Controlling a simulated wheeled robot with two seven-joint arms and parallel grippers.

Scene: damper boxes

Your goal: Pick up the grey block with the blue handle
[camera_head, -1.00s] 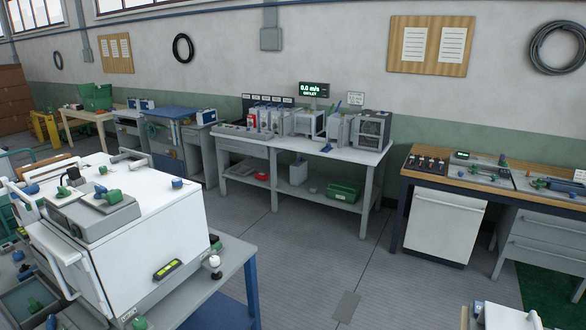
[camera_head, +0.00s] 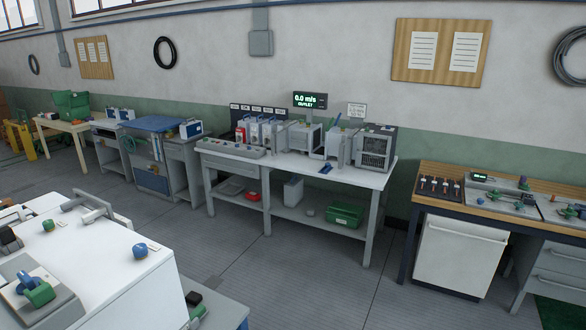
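Grey box-shaped units stand in a row on the long grey bench (camera_head: 372,180) across the floor. One grey block (camera_head: 338,143) near the right of that row has a small blue part sticking up from its top, perhaps the blue handle; it is too small to be sure. A small dark blue piece (camera_head: 325,169) lies on the bench top in front of it. Several narrow grey blocks (camera_head: 268,132) stand at the left of the row, under dark labels. Neither of my grippers shows in this view.
A white cabinet (camera_head: 105,275) with blue and green knobs fills the lower left. A wood-topped bench (camera_head: 425,167) with a white-fronted unit (camera_head: 458,257) stands at the right. A green bin (camera_head: 345,215) sits on the long bench's lower shelf. The grey floor (camera_head: 300,290) ahead is clear.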

